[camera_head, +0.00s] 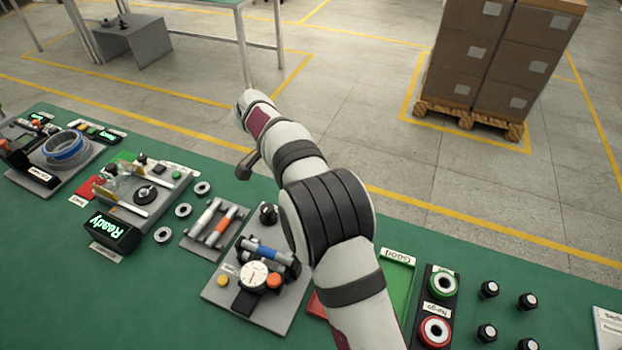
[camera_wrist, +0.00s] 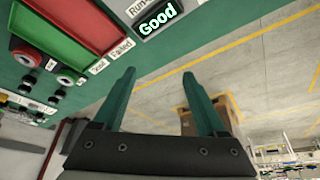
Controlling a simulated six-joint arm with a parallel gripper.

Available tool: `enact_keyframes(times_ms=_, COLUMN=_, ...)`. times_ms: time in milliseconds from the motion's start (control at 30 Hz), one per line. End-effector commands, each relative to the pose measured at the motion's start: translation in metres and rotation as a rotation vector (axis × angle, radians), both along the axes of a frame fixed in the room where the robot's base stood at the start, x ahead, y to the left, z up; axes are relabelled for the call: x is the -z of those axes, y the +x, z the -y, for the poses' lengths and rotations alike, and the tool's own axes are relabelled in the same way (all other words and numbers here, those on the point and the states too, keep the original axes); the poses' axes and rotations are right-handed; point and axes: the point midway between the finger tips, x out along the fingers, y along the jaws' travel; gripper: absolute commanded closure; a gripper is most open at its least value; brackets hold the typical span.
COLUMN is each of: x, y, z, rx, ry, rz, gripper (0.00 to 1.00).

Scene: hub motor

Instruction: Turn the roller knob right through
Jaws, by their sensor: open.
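The black roller knob (camera_head: 268,213) appears to be the upright dark knob at the back of the gauge station (camera_head: 215,292) in the head view. In front of it lies a roller with a blue middle (camera_head: 262,250), partly covered by my arm. A white dial gauge (camera_head: 254,274) stands beside the roller. My gripper (camera_wrist: 163,100) is open and empty in the wrist view, its two green fingers apart. In the head view my arm reaches past the station's right side, and the fingers cannot be made out. The knob is not seen in the wrist view.
Orange (camera_head: 274,281) and yellow (camera_head: 222,281) buttons sit by the gauge. A rack of rollers (camera_head: 195,243) lies left. The wrist view shows a "Good" display (camera_wrist: 157,18). Boxes (camera_head: 490,65) stand on the floor beyond.

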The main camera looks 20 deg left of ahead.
Motion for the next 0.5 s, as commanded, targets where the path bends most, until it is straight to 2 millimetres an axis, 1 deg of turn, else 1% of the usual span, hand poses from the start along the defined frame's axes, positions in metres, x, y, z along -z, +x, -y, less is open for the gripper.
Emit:
enact_keyframes(times_ms=33, x=-0.0038, y=0.0017, z=0.0063, rx=0.002, ry=0.0, rz=0.0, gripper=0.26)
enact_keyframes(times_ms=133, x=-0.0074, y=0.0031, z=0.0129, rx=0.0, ry=-0.001, rz=-0.001, gripper=0.26)
enact_keyframes(times_ms=400, x=-0.008, y=0.0035, z=0.0142, rx=-0.001, ry=-0.001, rz=-0.001, gripper=0.26)
enact_keyframes(times_ms=467, x=-0.0087, y=0.0018, z=0.0127, rx=-0.04, ry=0.001, rz=-0.013, gripper=0.26)
enact_keyframes(times_ms=500, x=-0.0098, y=-0.002, z=0.0093, rx=-0.122, ry=0.005, rz=-0.037, gripper=0.26)
